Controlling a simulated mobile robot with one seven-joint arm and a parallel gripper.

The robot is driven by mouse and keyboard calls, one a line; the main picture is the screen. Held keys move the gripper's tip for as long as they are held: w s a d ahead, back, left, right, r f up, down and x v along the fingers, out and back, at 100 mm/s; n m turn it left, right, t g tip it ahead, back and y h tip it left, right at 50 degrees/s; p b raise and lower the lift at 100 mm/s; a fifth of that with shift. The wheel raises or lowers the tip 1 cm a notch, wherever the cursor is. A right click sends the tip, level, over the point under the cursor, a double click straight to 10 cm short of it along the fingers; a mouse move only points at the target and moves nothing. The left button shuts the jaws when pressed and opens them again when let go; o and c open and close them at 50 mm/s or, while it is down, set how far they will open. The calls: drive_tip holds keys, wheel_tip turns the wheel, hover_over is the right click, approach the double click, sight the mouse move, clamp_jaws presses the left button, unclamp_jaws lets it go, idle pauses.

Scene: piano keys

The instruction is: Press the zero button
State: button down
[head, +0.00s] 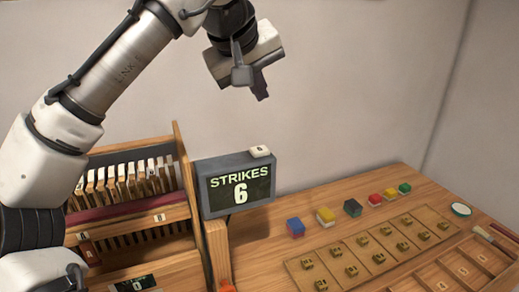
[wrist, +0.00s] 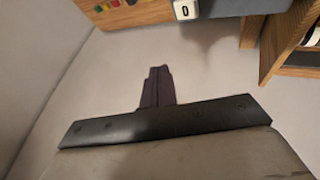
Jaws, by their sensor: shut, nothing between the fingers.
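No contact with the button is visible.
A wooden piano-like case with pale keys (head: 120,188) stands left of the display. Coloured blocks (head: 353,207) lie on the table to the right, behind a wooden board (head: 372,250) with several small brass pieces. A round white dish (head: 461,209) is further right. The air around my gripper is clear.

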sight(259, 150)
wheel_tip(259, 150, down, 8)
drive_tip(key=b, duration=0.5)
drive_tip(key=shift+f+b, duration=0.15)
drive_tip(key=shift+b, duration=0.25)
idle(1.5)
drive_tip(key=shift+f, duration=0.45)
drive_tip(key=shift+f+b, duration=0.4)
drive_tip(key=shift+b, duration=0.1)
idle(0.4)
drive_tip(key=shift+r, duration=0.1)
drive_tip(key=shift+r+p, duration=0.75)
drive_tip(key=shift+p, duration=0.05)
wheel_tip(259, 150, up, 5)
drive_tip(key=p, duration=0.4)
